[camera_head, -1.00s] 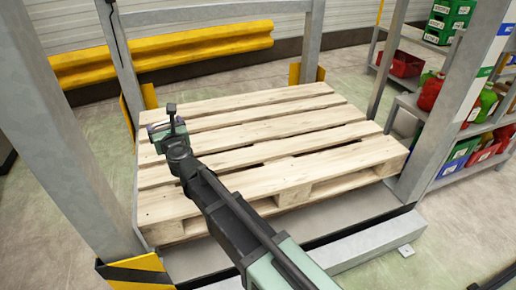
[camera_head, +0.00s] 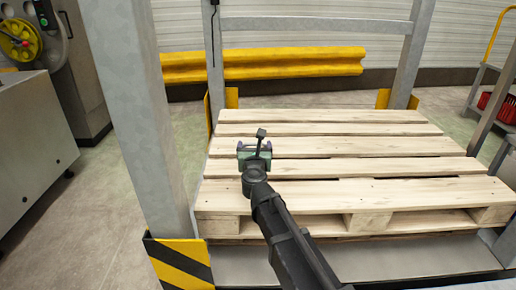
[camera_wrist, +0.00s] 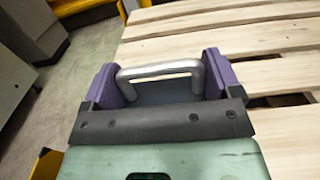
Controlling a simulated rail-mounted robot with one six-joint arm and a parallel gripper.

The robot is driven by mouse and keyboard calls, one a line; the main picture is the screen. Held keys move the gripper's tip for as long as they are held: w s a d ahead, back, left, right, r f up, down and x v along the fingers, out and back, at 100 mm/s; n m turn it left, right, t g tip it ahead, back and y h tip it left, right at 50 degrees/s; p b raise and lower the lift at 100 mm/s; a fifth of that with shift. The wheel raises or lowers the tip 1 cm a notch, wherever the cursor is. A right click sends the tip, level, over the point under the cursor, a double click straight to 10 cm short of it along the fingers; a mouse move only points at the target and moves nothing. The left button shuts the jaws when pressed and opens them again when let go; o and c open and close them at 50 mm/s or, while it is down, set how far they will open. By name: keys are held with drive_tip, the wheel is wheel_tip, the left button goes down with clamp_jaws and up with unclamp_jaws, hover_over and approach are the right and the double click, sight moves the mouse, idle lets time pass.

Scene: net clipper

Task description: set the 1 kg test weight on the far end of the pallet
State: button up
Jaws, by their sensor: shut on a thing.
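My gripper (camera_head: 254,148) is above the left part of the wooden pallet (camera_head: 385,166) in the head view. In the wrist view its two purple finger pads (camera_wrist: 160,80) are shut on the ends of a grey metal handle (camera_wrist: 160,69), taken as that of the 1 kg test weight. The weight's body is mostly hidden behind the gripper's dark front bar. The far slats of the pallet (camera_head: 330,115) are bare. The pallet also shows in the wrist view (camera_wrist: 272,72), to the right of and beyond the gripper.
A grey post (camera_head: 140,110) with a yellow-black striped foot (camera_head: 180,262) stands at the pallet's near left. More posts (camera_head: 413,50) and a crossbar (camera_head: 310,25) frame the far side. A yellow barrier (camera_head: 290,64) runs behind. A grey machine (camera_head: 35,150) stands at far left.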

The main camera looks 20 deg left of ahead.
wheel_tip(320, 180, down, 12)
drive_tip(key=b, duration=0.9)
drive_tip(key=shift+r, duration=0.35)
drive_tip(key=o, duration=1.6)
drive_tip(key=v, duration=1.2)
